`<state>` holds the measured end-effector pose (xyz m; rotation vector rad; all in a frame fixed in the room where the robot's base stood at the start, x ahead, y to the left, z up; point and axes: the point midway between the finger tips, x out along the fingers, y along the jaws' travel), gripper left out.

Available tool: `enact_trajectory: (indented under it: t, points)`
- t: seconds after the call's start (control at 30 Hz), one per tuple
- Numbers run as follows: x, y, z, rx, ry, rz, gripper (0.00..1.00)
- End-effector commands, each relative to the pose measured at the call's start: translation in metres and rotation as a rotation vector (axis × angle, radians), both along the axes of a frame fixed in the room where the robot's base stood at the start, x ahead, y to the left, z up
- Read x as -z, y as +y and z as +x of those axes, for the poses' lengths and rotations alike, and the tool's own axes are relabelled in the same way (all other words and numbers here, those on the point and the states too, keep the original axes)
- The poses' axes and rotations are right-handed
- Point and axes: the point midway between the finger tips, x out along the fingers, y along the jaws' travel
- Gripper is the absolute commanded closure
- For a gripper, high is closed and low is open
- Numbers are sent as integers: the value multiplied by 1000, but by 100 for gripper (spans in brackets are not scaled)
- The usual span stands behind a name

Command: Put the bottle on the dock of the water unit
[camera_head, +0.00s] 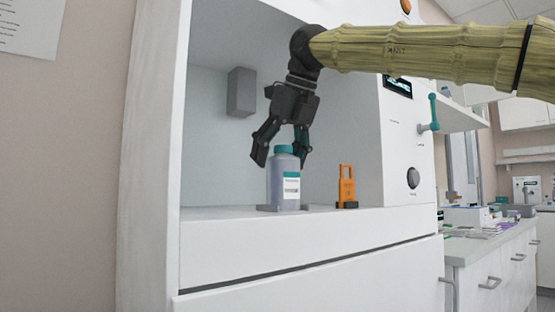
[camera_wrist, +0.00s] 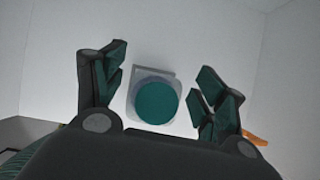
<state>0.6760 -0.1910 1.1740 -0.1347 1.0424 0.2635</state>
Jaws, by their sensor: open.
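The bottle (camera_head: 285,184) stands upright inside the white water unit (camera_head: 158,160). It has a grey body, a white label and a teal cap; the cap (camera_wrist: 157,102) faces the camera in the wrist view. The bottle rests on or right at a low grey dock plate (camera_head: 266,208), whose pale edge (camera_wrist: 140,73) shows beside the cap in the wrist view. My gripper (camera_head: 280,157) points down just above the bottle, with its fingers apart on either side of the cap. In the wrist view my gripper (camera_wrist: 160,85) is open, with gaps between both fingers and the cap.
An orange piece (camera_head: 347,187) on a dark base stands to the right of the bottle. A grey block (camera_head: 241,92) is fixed to the back wall. The unit's right panel has a teal lever (camera_head: 433,113) and a dark knob (camera_head: 413,178). The shelf front is clear.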

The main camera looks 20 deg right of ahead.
Motion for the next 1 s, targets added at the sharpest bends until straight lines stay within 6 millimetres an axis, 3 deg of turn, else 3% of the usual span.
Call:
enact_trajectory:
  t: [0.8, 1.0]
  points:
    - [-2, -30, -93, -1, 0, 2, 28]
    - [-1, -35, -109, 0, 0, 1, 28]
